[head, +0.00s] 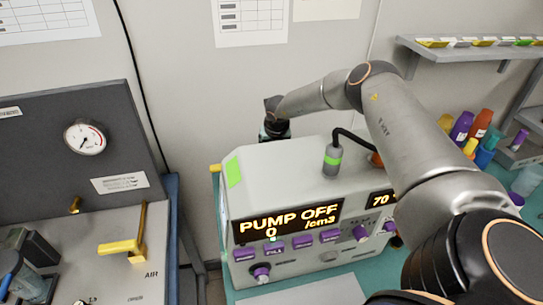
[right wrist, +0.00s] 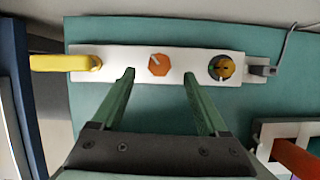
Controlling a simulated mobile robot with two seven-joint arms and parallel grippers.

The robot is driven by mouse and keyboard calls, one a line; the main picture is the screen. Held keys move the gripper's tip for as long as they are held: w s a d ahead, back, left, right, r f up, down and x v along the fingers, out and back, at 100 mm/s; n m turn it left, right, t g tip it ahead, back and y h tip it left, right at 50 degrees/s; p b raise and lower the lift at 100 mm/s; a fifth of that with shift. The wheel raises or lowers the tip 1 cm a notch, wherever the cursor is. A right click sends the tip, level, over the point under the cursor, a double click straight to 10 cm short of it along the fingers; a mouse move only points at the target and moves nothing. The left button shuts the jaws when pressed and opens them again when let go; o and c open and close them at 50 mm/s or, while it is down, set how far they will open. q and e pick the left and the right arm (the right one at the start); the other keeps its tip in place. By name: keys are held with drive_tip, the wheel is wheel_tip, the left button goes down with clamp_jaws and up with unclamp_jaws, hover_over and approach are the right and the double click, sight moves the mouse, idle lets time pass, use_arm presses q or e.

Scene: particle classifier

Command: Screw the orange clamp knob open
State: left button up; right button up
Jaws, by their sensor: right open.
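The orange clamp knob (right wrist: 159,65) is an eight-sided knob with a pale pointer mark, on a white bar (right wrist: 190,63) in the right wrist view. My right gripper (right wrist: 158,75) is open, with its two green fingers pointing toward the bar. The knob shows between the fingertips, slightly beyond them. I cannot tell how much gap remains, and I see no contact. In the head view my right arm reaches over the pump box (head: 285,190), and its wrist (head: 275,128) is behind it. There the fingers and knob are hidden. My left gripper is not in view.
On the bar, a yellow handle (right wrist: 65,63) is left of the knob and a round yellow-and-dark fitting (right wrist: 221,68) is right. The pump box reads "PUMP OFF". Several coloured bottles stand at right, below a wall shelf (head: 470,52). A gauge panel (head: 70,140) stands left.

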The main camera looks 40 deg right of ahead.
drive_tip(key=shift+x, duration=2.1)
clamp_jaws()
